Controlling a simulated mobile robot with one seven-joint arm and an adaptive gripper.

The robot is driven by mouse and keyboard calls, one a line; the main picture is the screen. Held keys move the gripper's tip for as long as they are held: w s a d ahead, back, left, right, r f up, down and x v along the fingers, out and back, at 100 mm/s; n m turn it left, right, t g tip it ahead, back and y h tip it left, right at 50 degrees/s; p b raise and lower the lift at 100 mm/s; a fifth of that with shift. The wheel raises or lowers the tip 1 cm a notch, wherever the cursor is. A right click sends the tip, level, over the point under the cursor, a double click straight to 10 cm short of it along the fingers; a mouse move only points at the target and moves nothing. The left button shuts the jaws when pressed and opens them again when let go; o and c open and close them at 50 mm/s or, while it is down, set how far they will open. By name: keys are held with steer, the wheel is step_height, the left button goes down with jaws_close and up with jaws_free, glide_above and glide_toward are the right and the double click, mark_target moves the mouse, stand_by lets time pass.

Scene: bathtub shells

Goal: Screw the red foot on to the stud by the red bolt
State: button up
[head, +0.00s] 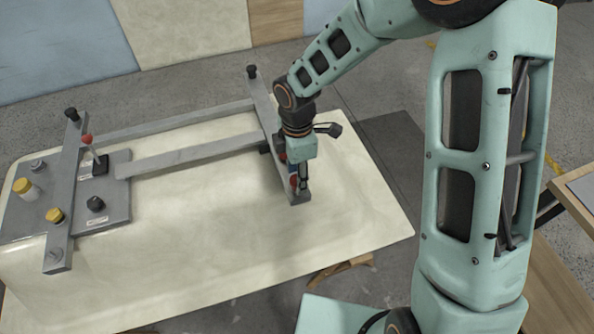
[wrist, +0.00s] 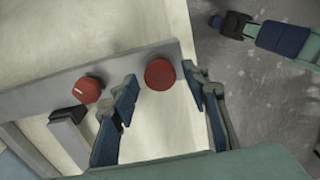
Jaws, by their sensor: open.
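A round, plain red foot (wrist: 160,74) sits at the end of a grey metal bar (wrist: 115,66) in the wrist view. The smaller red bolt (wrist: 87,90), with a white mark on its head, is on the same bar to its left. My gripper (wrist: 161,77) is open, with one fingertip on each side of the red foot. Gaps show between the fingertips and the foot; I cannot tell their height relative to it. The stud is not visible. In the head view my gripper (head: 300,187) is over the near end of the right crossbar (head: 268,119) and hides most of the red parts.
The bar frame lies on a cream upturned tub shell (head: 215,215). At left are a grey plate (head: 120,200) with yellow knobs, a black knob (head: 95,204) and a red-topped lever (head: 86,140). The shell's front right is clear.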

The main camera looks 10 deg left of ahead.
steer(key=shift+c, duration=0.6)
jaws_close()
steer(key=m+b, duration=0.1)
steer(key=m, duration=0.1)
steer(key=shift+f+m, duration=0.1)
steer(key=shift+m, duration=0.2)
steer(key=m+b, duration=0.2)
steer(key=m, duration=0.2)
steer(key=shift+m+b, duration=0.3)
steer(key=m+b, duration=0.1)
steer(key=m, duration=0.2)
steer(key=shift+m+b, duration=0.35)
steer(key=shift+m, duration=0.05)
steer(key=shift+m+b, duration=0.3)
steer(key=shift+m, duration=0.9)
